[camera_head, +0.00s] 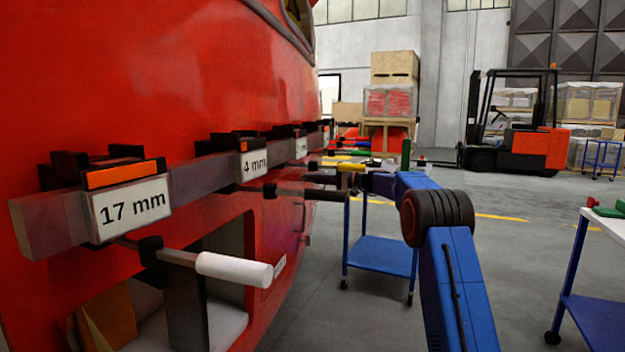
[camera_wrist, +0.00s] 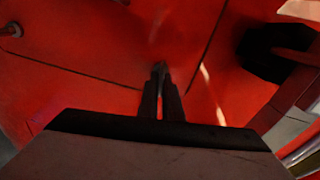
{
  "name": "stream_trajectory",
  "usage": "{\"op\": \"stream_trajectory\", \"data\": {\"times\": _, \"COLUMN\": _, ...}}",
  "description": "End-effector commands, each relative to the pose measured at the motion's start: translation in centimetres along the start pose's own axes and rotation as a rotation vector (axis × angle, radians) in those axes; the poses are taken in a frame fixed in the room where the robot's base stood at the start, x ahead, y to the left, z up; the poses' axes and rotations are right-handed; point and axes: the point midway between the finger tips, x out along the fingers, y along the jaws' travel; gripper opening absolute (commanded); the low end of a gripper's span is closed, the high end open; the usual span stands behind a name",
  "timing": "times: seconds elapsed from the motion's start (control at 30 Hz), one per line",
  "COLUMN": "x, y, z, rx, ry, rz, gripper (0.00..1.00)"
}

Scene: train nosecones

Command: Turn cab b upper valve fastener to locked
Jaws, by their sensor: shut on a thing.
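The red cab shell (camera_head: 150,60) fills the left of the head view, and its red panel (camera_wrist: 90,65) with dark seams fills most of the wrist view. My gripper (camera_wrist: 160,75) points at this panel, its two dark fingers close together. The fingertips are shut on a small dark piece at the panel, which I take to be the valve fastener; the fingers hide most of it. Its turned position cannot be read. In the head view my blue arm reaches forward beside the cab, and the far gripper end is too small to make out clearly.
A white handle (camera_head: 235,268) sticks out below. A blue trolley (camera_head: 380,255), a table (camera_head: 600,310) and a forklift (camera_head: 515,140) stand right. The floor between is clear.

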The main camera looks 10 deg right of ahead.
Motion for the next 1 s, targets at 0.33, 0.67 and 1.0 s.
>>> {"op": "stream_trajectory", "data": {"times": 0.33, "x": -0.14, "y": 0.18, "z": -0.14, "rx": 0.135, "ry": 0.004, "rz": 0.0, "gripper": 0.0}}
{"op": "stream_trajectory", "data": {"times": 0.67, "x": -0.15, "y": 0.22, "z": -0.15, "rx": 0.159, "ry": 0.004, "rz": 0.0, "gripper": 0.0}}
{"op": "stream_trajectory", "data": {"times": 1.0, "x": -0.13, "y": 0.23, "z": -0.13, "rx": 0.159, "ry": 0.004, "rz": 0.0, "gripper": 0.24}}
